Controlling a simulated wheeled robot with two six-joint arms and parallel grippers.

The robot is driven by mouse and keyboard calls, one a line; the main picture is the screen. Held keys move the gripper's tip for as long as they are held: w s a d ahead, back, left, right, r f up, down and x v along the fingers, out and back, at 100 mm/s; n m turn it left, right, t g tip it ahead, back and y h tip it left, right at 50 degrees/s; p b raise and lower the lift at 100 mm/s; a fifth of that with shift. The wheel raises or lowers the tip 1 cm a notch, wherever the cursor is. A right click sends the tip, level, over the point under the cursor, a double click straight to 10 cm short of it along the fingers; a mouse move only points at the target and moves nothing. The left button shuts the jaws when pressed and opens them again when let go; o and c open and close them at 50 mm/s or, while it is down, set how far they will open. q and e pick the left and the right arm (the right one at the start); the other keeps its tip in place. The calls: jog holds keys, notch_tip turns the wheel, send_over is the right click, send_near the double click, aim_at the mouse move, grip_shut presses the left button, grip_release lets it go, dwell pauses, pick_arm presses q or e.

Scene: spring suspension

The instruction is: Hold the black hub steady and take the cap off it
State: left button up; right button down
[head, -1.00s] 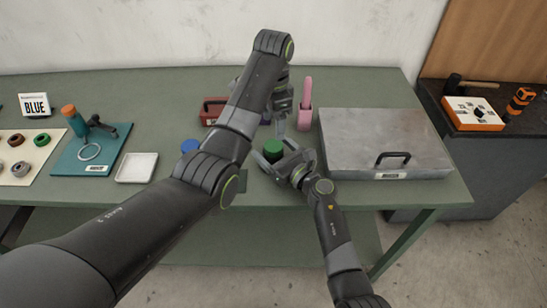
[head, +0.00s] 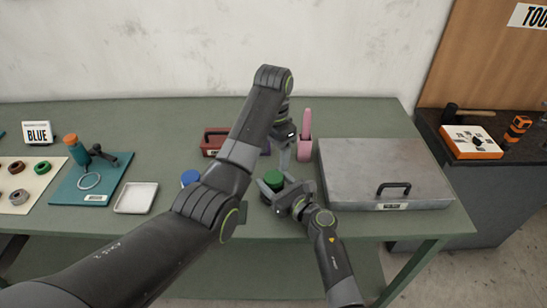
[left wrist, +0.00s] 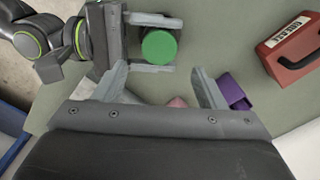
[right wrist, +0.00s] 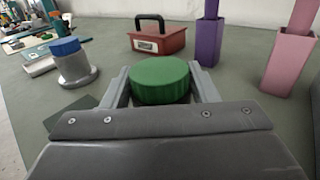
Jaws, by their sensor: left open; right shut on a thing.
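The green cap (head: 273,177) sits on the hub near the table's front edge. The hub shows only as a dark strip (head: 273,188) under the cap in the head view. My right gripper (head: 277,193) is shut on the hub, fingers on either side below the cap. In the right wrist view the cap (right wrist: 160,80) stands upright between the fingers and hides the hub. My left gripper (left wrist: 162,82) is open and empty, pointing down. In the left wrist view the green cap (left wrist: 159,46) lies beyond and between its fingertips, apart from them.
A blue-capped grey hub (right wrist: 75,66) stands to the left. A red toolbox (head: 214,141), a purple holder (right wrist: 208,40) and a pink holder (head: 305,146) are behind. A large metal case (head: 385,172) fills the right side. A white tray (head: 136,197) is at left.

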aim_at(274, 176)
pick_arm(q)
jog(key=shift+f+n, duration=0.15)
jog(key=shift+n, duration=0.35)
jog(key=shift+f, duration=3.85)
jog(key=c, duration=1)
jog(key=shift+n, duration=1.8)
jog(key=o, duration=1.1)
jog(key=shift+c, duration=0.2)
